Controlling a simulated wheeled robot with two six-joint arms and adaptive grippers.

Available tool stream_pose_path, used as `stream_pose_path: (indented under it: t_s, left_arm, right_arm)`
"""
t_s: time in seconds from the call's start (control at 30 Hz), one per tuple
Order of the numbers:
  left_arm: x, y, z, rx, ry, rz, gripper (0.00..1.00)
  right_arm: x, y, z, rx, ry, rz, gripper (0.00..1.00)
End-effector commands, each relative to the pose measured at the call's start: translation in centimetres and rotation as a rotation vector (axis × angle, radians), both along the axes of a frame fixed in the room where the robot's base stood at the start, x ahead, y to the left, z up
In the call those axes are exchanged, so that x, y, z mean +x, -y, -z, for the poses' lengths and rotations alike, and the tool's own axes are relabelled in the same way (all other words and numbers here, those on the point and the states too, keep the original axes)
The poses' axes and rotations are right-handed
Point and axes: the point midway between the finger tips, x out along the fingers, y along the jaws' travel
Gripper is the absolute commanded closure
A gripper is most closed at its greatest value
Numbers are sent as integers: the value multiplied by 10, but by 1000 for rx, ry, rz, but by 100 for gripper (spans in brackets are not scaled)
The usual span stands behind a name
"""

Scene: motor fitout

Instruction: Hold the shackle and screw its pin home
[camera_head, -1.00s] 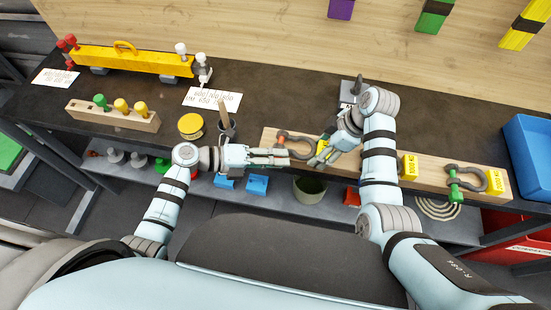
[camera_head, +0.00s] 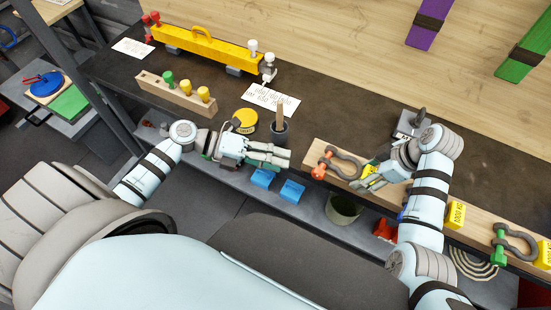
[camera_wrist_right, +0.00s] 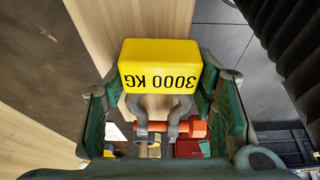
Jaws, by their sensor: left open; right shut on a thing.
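A grey shackle (camera_head: 346,164) with an orange pin (camera_head: 319,171) is at the left end of the wooden rail. In the right wrist view, the orange pin (camera_wrist_right: 188,130) crosses the shackle's ends beyond a yellow block (camera_wrist_right: 160,80) marked 3000 KG. My right gripper (camera_head: 371,178) is shut on this yellow block, with its green fingers on either side. My left gripper (camera_head: 287,160) is open and empty, its fingers pointing right. Its tips are a short gap left of the orange pin. How deep the pin is threaded cannot be told.
Another shackle (camera_head: 518,238) with a green pin lies further right on the wooden rail (camera_head: 466,232). A dark cup with a wooden-handled tool (camera_head: 279,120) and a yellow tin (camera_head: 245,121) stand behind my left gripper. Blue bins (camera_head: 291,191) sit below on the shelf.

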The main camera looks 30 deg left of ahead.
Motion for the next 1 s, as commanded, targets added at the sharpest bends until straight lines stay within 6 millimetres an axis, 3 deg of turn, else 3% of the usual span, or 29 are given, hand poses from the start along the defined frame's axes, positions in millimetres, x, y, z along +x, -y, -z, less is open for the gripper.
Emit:
stream_pose_path:
  t_s: [0.2,0.23,0.37,0.77,0.93,1.0]
  left_arm:
    - [0,-1,0,0,0,0,53]
    - [0,-1,0,0,0,0,53]
    - [0,-1,0,0,1,0,53]
    - [0,-1,0,0,1,0,53]
    - [0,-1,0,0,1,0,53]
    - [0,-1,0,0,1,0,53]
  right_arm:
    - [0,0,-1,1,1,-1,82]
    - [1,0,-1,1,1,-1,44]
    - [0,0,0,1,1,-1,25]
    - [1,3,-8,1,4,1,25]
    - [1,18,-46,-1,8,1,25]
    - [0,43,-47,-7,2,5,25]
